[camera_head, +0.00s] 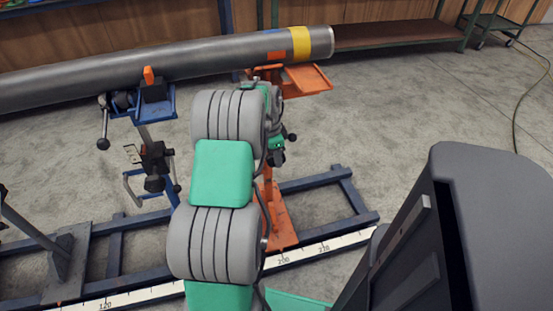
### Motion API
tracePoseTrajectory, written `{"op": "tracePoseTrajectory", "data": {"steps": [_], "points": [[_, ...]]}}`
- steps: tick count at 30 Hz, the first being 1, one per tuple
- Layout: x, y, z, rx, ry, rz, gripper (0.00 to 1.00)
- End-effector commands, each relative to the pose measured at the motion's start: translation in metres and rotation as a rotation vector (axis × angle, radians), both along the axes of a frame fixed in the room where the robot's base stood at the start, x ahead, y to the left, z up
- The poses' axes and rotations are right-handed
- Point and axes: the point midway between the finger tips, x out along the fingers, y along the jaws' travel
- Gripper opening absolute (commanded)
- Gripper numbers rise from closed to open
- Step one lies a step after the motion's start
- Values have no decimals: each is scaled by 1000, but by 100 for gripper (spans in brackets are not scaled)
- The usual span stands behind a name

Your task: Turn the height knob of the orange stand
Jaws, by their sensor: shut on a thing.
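The orange stand (276,219) stands on the blue rail frame, its lower post and base showing to the right of my arm. Its orange top (305,82) is under the right end of the pipe. My gripper (278,157), at the end of my green and grey arm, is beside the stand's post at mid height, small and partly hidden. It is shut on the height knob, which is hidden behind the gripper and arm. A black ball-ended handle (292,137) sticks out to the right of the gripper.
The grey pipe (200,60) with a yellow band crosses above the stands. A blue stand (155,105) with black handles holds it at left. A scale strip (310,249) runs along the frame. Open floor lies to the right; a green-framed bench (395,33) stands behind.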

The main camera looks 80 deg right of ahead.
Motion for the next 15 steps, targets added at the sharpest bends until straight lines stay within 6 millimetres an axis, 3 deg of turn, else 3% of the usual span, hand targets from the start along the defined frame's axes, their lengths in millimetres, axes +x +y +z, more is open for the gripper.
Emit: {"op": "tracePoseTrajectory", "data": {"steps": [7,8,15], "points": [[-2,2,-1,8,-1,-2,0],[-2,2,-1,8,-1,-2,26],[-1,1,-1,6,-1,-1,46]]}}
